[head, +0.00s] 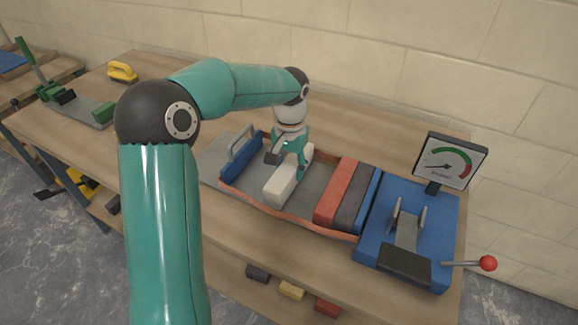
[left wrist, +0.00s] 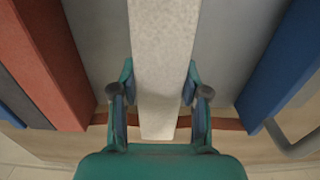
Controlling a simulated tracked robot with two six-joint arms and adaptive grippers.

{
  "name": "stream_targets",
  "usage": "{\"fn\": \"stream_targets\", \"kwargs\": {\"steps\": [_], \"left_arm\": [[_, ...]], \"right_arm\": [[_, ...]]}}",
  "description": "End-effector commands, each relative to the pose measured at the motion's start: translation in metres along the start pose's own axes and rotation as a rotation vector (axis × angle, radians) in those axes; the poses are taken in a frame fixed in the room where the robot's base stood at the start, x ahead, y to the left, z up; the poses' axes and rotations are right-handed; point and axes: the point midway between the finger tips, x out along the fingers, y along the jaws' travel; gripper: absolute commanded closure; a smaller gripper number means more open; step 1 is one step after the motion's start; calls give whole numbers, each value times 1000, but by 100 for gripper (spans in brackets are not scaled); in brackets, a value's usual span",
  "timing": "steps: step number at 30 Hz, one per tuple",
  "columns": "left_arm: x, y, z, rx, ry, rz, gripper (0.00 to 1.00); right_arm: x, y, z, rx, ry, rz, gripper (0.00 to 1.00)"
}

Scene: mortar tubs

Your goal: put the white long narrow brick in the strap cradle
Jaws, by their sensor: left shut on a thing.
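The white long narrow brick (head: 281,187) is gripped by my left gripper (head: 288,160). In the left wrist view the brick (left wrist: 163,50) runs lengthwise between the two fingers of the gripper (left wrist: 160,97), which press on its sides. The strap cradle (head: 255,198) is a grey bed with an orange strap along its edges and a blue end wall at the left. The brick is within its outline, between that wall and a red brick (head: 338,192). I cannot tell whether it touches the bed. My right gripper is not in view.
A dark grey brick (head: 356,199) stands beside the red one, next to a blue plate (head: 371,200). A blue press with a gauge (head: 449,162) and red-knobbed lever (head: 488,263) is at the right. Grey bed shows on both sides of the white brick.

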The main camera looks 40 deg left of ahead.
Motion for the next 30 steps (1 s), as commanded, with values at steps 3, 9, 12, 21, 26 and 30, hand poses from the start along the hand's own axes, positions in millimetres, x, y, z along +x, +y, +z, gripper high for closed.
{"fn": "stream_targets", "kwargs": {"steps": [3, 9, 12, 21, 26, 30], "left_arm": [[1, 0, 0, -1, 3, 0, 100], [5, 0, 0, -1, 3, 0, 100], [5, -1, 0, -2, 4, 0, 48], [6, -1, 0, -2, 1, 0, 25], [7, -1, 1, -1, -3, 0, 25], [-2, -1, 0, -1, 1, 0, 25]], "right_arm": [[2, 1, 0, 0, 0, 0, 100], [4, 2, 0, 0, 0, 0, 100], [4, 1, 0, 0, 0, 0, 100], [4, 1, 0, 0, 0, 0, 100], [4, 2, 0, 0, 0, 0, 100], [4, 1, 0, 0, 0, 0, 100]]}}
